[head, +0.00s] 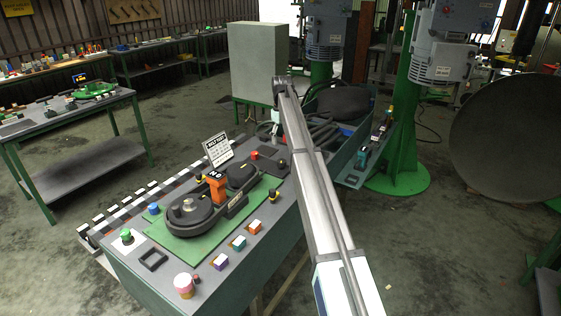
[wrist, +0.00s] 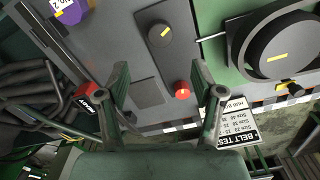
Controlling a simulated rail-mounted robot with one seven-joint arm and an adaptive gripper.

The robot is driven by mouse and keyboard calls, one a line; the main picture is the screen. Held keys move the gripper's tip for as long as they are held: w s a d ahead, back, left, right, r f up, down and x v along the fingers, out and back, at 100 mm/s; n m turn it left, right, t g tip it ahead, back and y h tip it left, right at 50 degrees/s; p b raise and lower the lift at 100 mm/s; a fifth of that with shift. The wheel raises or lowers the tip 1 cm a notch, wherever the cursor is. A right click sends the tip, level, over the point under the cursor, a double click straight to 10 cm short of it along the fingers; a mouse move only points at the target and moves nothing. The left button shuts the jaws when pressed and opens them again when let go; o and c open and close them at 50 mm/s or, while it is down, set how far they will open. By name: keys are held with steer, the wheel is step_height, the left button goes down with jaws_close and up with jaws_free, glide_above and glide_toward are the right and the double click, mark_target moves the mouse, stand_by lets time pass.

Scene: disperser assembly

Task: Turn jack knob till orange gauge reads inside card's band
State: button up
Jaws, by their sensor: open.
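A round dark knob with a yellow mark (wrist: 160,33) lies on the grey bench top beyond my fingertips in the wrist view; I cannot tell whether it is the jack knob. The orange gauge (head: 216,180) stands between two dark pulleys (head: 190,213) on a green plate; its reading is too small to read. The white belt test card (head: 218,150) stands behind it and appears upside down in the wrist view (wrist: 230,120). My gripper (wrist: 158,68) is open and empty, its fingers apart above the bench. In the head view it cannot be made out clearly behind my arm.
A red button (wrist: 182,90) sits near my right finger. A red block (wrist: 87,97) and a purple piece (wrist: 72,12) are left. Several coloured blocks (head: 239,243) line the bench front. A black-and-white strip (head: 120,210) runs along the back edge.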

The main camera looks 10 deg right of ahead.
mark_target(282, 160)
step_height(282, 160, down, 12)
steer(key=p, duration=0.3)
steer(key=shift+f, duration=0.1)
steer(key=c, duration=1.1)
